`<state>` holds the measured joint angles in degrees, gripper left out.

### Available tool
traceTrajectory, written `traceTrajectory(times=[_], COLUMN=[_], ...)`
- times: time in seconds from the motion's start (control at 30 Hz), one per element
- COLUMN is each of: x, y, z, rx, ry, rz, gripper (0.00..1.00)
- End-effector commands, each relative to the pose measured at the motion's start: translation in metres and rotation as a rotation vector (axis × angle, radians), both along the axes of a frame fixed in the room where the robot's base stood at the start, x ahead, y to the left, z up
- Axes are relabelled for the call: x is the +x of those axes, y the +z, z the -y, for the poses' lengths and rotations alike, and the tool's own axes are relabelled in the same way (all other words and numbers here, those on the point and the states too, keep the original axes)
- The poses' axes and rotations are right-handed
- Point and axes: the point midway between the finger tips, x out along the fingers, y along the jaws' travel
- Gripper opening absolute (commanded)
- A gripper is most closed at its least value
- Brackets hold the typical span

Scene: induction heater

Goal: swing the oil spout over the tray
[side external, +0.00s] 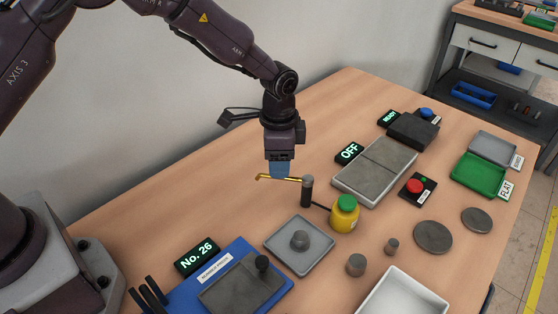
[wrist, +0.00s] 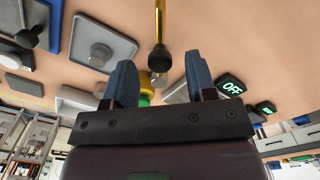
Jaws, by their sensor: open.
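The oil spout is a thin brass tube (side external: 277,178) at the top of a dark upright post (side external: 307,193). In the side view it points left, away from the grey tray (side external: 281,246), which lies in front of the post with a round metal piece on it. My gripper (side external: 280,175) points down right at the spout. In the wrist view its two blue fingers are apart (wrist: 158,62), and the brass tube (wrist: 160,22) and dark post top show between and beyond them. Whether a finger touches the tube cannot be told.
A yellow bottle with a green cap (side external: 345,214) stands right of the post. A grey plate unit (side external: 376,170) with an OFF display is behind it. A blue board (side external: 222,290) is at the front left, a white box (side external: 403,296) at the front right.

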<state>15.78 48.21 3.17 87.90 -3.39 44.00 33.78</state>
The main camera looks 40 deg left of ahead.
Motion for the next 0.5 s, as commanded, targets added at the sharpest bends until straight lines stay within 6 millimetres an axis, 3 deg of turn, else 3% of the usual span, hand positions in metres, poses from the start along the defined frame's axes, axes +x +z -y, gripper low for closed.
traceTrajectory(times=[0.4,0.5], x=[0.0001,0.0001], y=[-0.0101,-0.0100], z=[0.0001,0.0002], rx=[0.000,-0.001], ry=[0.000,0.000], rz=[0.001,0.001], gripper=[0.51,0.31])
